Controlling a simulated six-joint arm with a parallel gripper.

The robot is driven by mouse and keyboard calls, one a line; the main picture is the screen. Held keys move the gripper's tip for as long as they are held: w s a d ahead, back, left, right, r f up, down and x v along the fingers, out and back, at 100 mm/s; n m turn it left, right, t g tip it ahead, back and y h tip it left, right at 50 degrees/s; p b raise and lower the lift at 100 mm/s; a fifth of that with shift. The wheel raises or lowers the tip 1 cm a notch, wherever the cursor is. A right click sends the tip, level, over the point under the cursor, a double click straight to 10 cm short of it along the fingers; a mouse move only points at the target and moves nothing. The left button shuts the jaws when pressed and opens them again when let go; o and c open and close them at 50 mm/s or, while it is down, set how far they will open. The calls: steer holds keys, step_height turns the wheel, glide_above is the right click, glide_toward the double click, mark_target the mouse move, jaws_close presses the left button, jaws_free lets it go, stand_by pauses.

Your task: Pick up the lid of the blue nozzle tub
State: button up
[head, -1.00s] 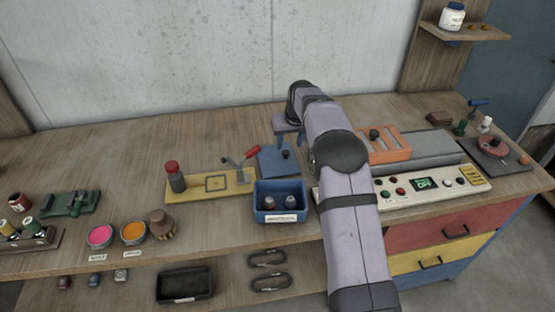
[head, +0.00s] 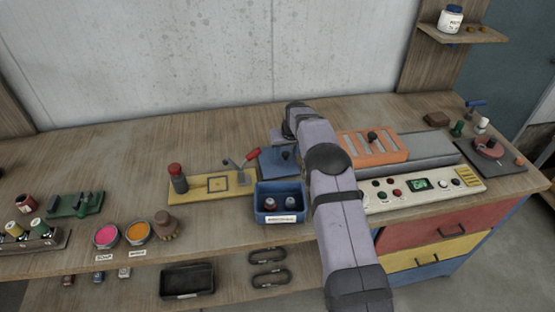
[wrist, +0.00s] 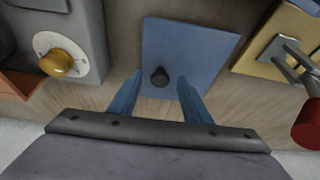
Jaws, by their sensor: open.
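The lid (head: 271,163) is a flat blue plate with a dark round knob (head: 286,155). It lies on the bench just behind the blue nozzle tub (head: 281,218). The tub is uncovered, with nozzles showing inside. In the wrist view the lid (wrist: 190,40) lies below my gripper (wrist: 158,84). My gripper is open, its two blue fingers on either side of the knob (wrist: 159,76) as seen from above. I cannot tell whether the fingers are level with the knob. In the head view my arm hides the fingertips.
A yellow plate (head: 205,190) with a red-handled clamp (head: 243,160) sits left of the lid. An orange slotted block (head: 372,148) and a control panel (head: 430,190) stand to the right. Orange and pink tins (head: 137,232) are at the front left. The wall closes off the back.

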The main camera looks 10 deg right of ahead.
steer(key=shift+c, duration=0.6)
jaws_close()
steer(key=shift+r, duration=0.1)
